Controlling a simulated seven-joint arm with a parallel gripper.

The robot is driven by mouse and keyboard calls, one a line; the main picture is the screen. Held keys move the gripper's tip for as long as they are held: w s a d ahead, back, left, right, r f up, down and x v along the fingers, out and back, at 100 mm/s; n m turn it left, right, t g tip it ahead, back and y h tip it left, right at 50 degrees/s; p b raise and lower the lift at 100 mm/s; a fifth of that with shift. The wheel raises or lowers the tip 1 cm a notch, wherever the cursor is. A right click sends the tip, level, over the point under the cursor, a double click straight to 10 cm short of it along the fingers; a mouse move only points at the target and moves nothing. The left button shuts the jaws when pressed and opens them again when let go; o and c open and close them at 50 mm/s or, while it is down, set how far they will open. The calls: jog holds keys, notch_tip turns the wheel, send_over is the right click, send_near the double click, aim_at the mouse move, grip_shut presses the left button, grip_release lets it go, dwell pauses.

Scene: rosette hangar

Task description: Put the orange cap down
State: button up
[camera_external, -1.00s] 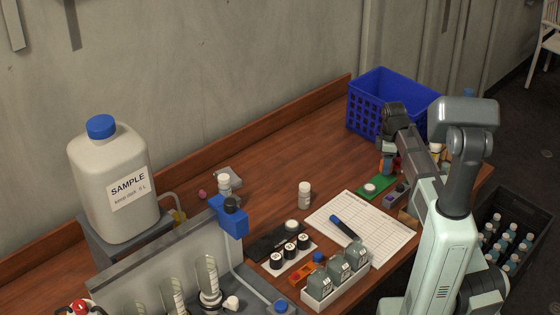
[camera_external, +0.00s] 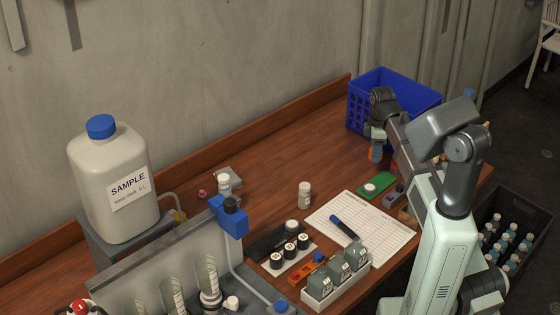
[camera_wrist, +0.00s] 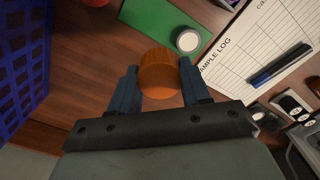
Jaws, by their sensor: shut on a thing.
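My gripper (camera_wrist: 160,90) is shut on the orange cap (camera_wrist: 160,72), which sits between the two blue-grey fingers in the wrist view. In the external view my gripper (camera_external: 377,149) is in front of the blue crate, with the orange cap (camera_external: 375,155) partly hidden between the fingers. The cap is held above the wooden table (camera_external: 333,160), beside the green mat (camera_wrist: 160,20). A white round cap (camera_wrist: 187,40) lies on the green mat.
The blue crate (camera_external: 361,118) stands behind my gripper. A sample log sheet (camera_external: 335,216) with a blue marker (camera_external: 343,226) lies in front. Bare table lies between this bottle and the crate.

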jog(key=s+a+n, duration=0.2)
jog(key=s+a, duration=0.3)
jog(key=a, duration=0.7)
jog(key=m, duration=0.3)
send_over(274, 240)
jog(key=shift+w+f, duration=0.1)
jog(key=shift+f, duration=4.8)
jog(key=shift+f, duration=0.1)
jog(key=o, duration=1)
